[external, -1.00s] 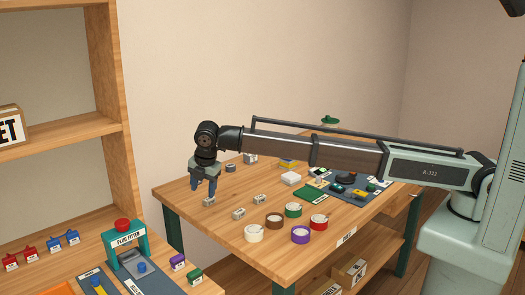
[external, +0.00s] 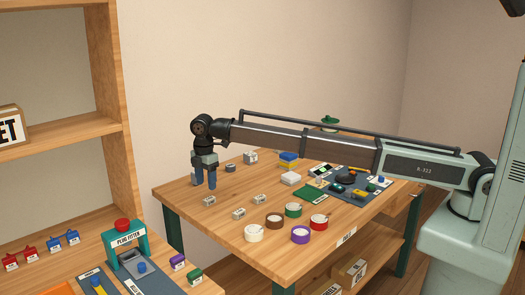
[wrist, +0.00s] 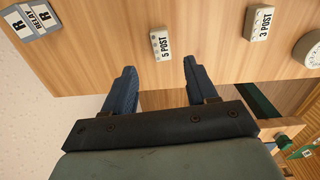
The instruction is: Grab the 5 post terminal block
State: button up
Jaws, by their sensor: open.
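The 5 post terminal block (wrist: 160,44) is a small pale block labelled "5 POST", lying on the wooden table. In the wrist view it lies just beyond my fingertips, roughly centred between them and untouched. In the external view, the small pale block (external: 209,201) nearest my gripper appears to be it; its label is too small to read there. My gripper (external: 204,186) points down above the table's left end, a little above and behind that block. In the wrist view, the gripper (wrist: 160,66) is open and empty, its two blue fingers apart.
A "3 POST" block (wrist: 259,22) lies to the right in the wrist view, and a relay (wrist: 32,18) to the left. Tape rolls, including a white one (external: 254,234), stand towards the front of the table (external: 180,193). The table's left edge is close to my gripper.

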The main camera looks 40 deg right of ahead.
aim_at(209, 198)
jog(key=shift+s+d+f, duration=0.1)
jog(key=shift+d+f, duration=0.05)
jog(key=shift+f, duration=1.55)
jog(key=shift+d+f, duration=0.15)
jog(key=shift+f, duration=1.55)
jog(key=shift+c, duration=0.4)
grip_shut()
